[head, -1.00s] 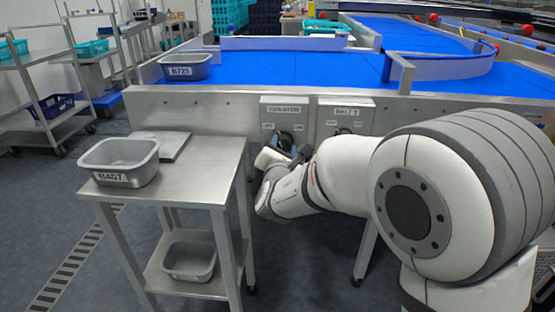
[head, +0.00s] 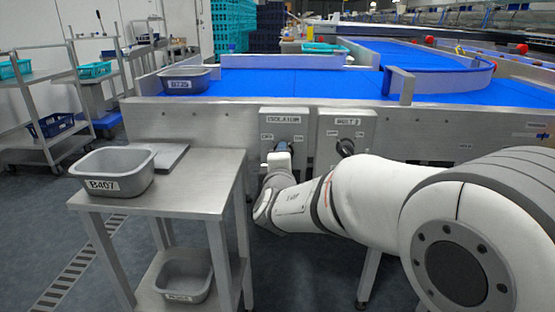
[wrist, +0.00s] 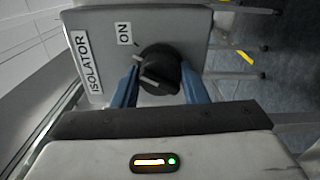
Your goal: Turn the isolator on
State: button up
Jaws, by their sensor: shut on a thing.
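The isolator is a grey box (head: 270,128) on the steel side of the conveyor, labelled ISOLATOR, with an ON mark at its right. In the wrist view the box (wrist: 190,25) shows turned on its side, with its black rotary knob (wrist: 158,62) in the middle. My gripper (wrist: 160,84) has a blue finger on either side of the knob and is shut on it. The side of the knob's face opposite ON is hidden behind my gripper. In the head view my gripper (head: 282,150) covers most of the knob.
A similar box labelled BELT 2 (head: 348,123) with its own black knob (head: 345,147) sits close on the right. A steel table (head: 205,190) with a grey tub B407 (head: 112,172) stands at the left. The blue conveyor (head: 300,84) lies above and behind.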

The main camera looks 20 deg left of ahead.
jog(key=shift+f+m, duration=0.1)
jog(key=shift+m, duration=1.5)
jog(key=o, duration=1)
jog(key=shift+s, duration=0.1)
jog(key=p+v, duration=0.1)
jog(key=v, duration=0.6)
jog(key=shift+s+d+p, duration=0.15)
jog(key=shift+s+p, duration=0.2)
jog(key=shift+p, duration=0.05)
